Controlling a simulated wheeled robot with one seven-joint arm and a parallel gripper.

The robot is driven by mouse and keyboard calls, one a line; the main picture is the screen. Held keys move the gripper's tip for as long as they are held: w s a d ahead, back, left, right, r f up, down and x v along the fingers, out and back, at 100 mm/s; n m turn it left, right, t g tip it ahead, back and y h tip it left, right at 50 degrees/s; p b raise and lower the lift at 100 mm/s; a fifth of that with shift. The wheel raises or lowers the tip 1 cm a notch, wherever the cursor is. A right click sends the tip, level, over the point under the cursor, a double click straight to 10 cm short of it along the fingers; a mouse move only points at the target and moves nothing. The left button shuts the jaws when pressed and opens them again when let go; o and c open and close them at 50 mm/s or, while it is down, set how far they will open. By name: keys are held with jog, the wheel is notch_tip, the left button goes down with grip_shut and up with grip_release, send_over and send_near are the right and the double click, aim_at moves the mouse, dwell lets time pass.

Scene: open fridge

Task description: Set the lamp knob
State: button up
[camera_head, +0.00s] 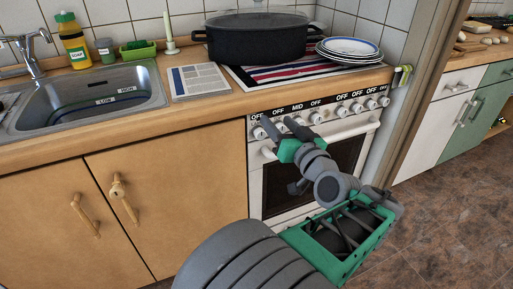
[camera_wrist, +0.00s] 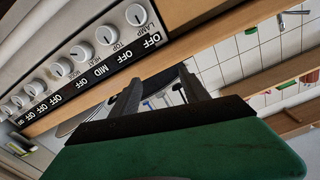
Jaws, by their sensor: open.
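The lamp knob (camera_wrist: 137,14) is a round white dial at one end of the oven's control panel. It is labelled LAMP in the wrist view, and the display beside it reads OFF. In the head view the lamp knob (camera_head: 259,133) is the leftmost one, just left of my gripper's fingers. My gripper (camera_head: 278,121) is open and empty in front of the panel's left end. In the wrist view my gripper (camera_wrist: 159,75) has its two dark fingers apart, with no knob between them. The fingers appear clear of the lamp knob.
The top knob (camera_wrist: 106,33) sits beside the lamp knob, with several more along the panel. The oven handle (camera_head: 325,136) runs below. The wooden counter edge (camera_head: 200,107) overhangs the panel. A black pot (camera_head: 258,40) and plates (camera_head: 347,48) stand above.

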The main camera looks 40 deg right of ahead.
jog(key=b, duration=0.9)
send_near(262, 136)
jog(key=w, duration=0.2)
jog(key=x, duration=0.7)
jog(key=shift+s+d+b, duration=0.1)
jog(key=shift+d+b, duration=0.05)
jog(key=shift+b, duration=0.2)
jog(key=shift+w+d, duration=0.15)
jog(key=shift+w, duration=0.1)
grip_shut()
